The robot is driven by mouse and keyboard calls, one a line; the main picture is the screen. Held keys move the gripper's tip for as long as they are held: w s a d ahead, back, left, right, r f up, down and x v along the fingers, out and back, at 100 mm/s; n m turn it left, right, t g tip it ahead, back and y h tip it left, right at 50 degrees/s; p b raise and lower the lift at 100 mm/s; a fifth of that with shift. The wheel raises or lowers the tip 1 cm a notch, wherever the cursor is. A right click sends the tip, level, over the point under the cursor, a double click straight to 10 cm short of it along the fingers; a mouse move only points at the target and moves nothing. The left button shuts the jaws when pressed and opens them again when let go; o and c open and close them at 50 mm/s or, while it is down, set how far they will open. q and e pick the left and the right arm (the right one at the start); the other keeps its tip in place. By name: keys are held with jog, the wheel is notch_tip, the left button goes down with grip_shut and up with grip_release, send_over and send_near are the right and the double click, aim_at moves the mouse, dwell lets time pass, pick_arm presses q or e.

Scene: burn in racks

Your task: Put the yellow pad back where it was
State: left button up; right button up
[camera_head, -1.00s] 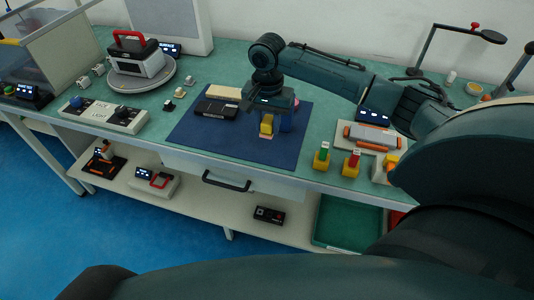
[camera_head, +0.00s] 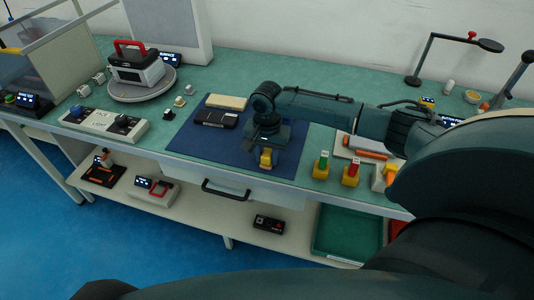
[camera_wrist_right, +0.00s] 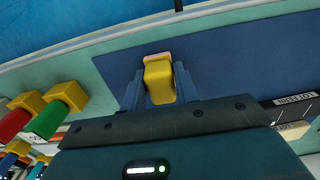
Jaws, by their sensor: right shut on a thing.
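A yellow block (camera_head: 266,158), which I take to be the yellow pad, is between the fingers of my right gripper (camera_head: 267,152), over the front part of the dark blue mat (camera_head: 225,150). In the right wrist view the yellow block (camera_wrist_right: 159,82) sits between both fingers of the right gripper (camera_wrist_right: 159,88), which are shut on it. A pink strip (camera_wrist_right: 157,57) shows at its far end. I cannot tell whether the block touches the mat. My left gripper is not in view.
Yellow-based blocks with a green top (camera_head: 322,160) and a red top (camera_head: 352,169) stand right of the mat. A black box (camera_head: 216,118) and a cream block (camera_head: 227,102) lie on the mat's back left. A drawer handle (camera_head: 226,190) is below the bench edge.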

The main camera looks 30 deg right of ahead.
aim_at(267, 154)
jog(key=o, duration=0.9)
jog(key=shift+o, duration=0.2)
notch_tip(267, 154, up, 12)
jog(key=s+a+f+n+t+y, duration=0.2)
jog(key=s+a+f+n, duration=0.15)
jog(key=a+f, duration=0.45)
jog(key=s+a+f+n+t+y, duration=0.2)
jog(key=s+a+f+n+t, duration=0.15)
jog(key=a+f, duration=0.5)
jog(key=s+n+t, duration=0.5)
jog(key=s, duration=0.7)
jog(key=shift+d+f+n+h, duration=0.25)
jog(key=shift+d+n+h, duration=0.05)
jog(key=shift+n, duration=0.1)
